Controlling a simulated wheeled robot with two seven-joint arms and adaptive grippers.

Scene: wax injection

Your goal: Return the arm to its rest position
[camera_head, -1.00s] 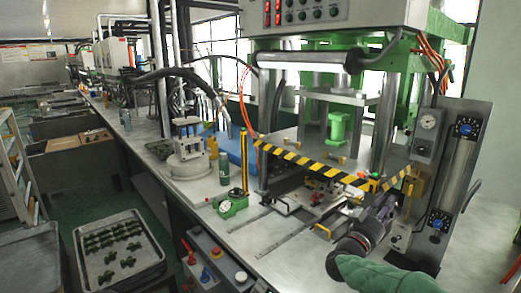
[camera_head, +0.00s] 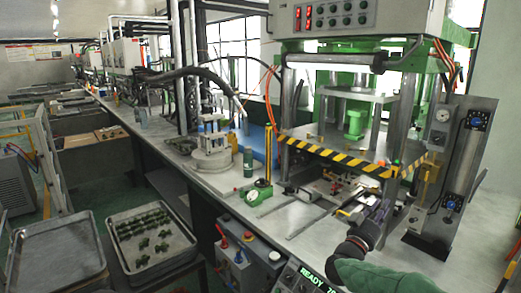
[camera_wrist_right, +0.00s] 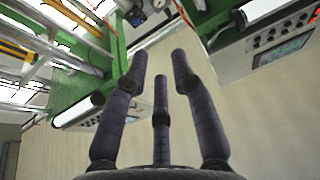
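My right gripper (camera_head: 380,208) is in front of the press, at the lower right of the head view, with my green-sleeved arm coming in from the bottom right. In the right wrist view its dark ribbed fingers (camera_wrist_right: 160,62) stand apart with nothing between them. The pale wall and parts of green-framed machines show beyond the fingertips. My left gripper is in neither view.
The wax press (camera_head: 355,125) has a yellow-black striped guard (camera_head: 335,155) close to my right gripper. A gauge panel (camera_head: 455,165) stands at right. A control box (camera_head: 245,255) is at the bench front. A tray of green pieces (camera_head: 178,258) is at lower left.

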